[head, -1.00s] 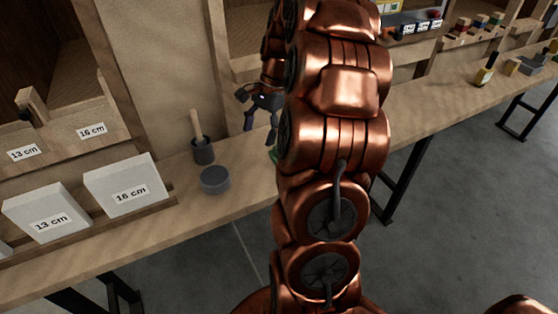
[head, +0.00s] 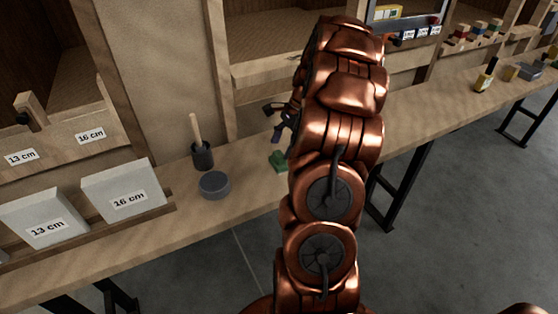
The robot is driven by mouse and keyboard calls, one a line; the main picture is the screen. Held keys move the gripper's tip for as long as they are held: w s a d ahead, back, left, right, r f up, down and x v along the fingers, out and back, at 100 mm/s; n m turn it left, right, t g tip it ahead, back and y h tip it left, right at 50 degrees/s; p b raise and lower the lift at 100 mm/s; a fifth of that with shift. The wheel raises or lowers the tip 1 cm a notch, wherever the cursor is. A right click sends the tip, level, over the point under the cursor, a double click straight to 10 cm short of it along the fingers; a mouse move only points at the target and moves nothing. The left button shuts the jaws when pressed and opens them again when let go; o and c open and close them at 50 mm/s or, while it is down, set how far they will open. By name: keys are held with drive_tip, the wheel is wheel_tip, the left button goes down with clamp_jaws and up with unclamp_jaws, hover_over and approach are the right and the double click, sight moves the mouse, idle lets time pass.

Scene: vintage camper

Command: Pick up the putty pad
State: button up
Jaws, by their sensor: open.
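A small green block-like piece (head: 278,162) lies on the wooden bench, partly hidden behind my arm; I take it for the putty pad, though its shape is hard to make out. My gripper (head: 277,124) is dark, open and appears empty. It shows above the green piece in the picture, just left of my copper arm, which hides part of it. I cannot tell its exact height over the bench.
A grey round tin (head: 214,186) and a dark pot with a wooden handle (head: 202,155) stand left of the green piece. White labelled panels (head: 124,190) lean further left. The bench (head: 240,198) is bare around the tin; shelves stand behind.

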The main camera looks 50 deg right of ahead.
sight(279, 153)
drive_tip(key=x, duration=0.3)
drive_tip(key=shift+f, duration=0.2)
drive_tip(key=shift+c, duration=0.3)
drive_tip(key=c, duration=1.2)
drive_tip(key=shift+r, duration=0.15)
drive_tip(key=shift+w+d+r, duration=0.1)
drive_tip(key=shift+r, duration=1.6)
drive_tip(key=s+a+b, duration=0.1)
drive_tip(key=s, duration=0.4)
drive_tip(key=s+a+r, duration=0.1)
drive_tip(key=s, duration=0.4)
drive_tip(key=s+a+b, duration=0.1)
drive_tip(key=s+a, duration=0.1)
drive_tip(key=s, duration=0.3)
drive_tip(key=shift+s+a+r+b, duration=0.1)
drive_tip(key=shift+s+r+b, duration=0.1)
drive_tip(key=shift+s+b, duration=0.1)
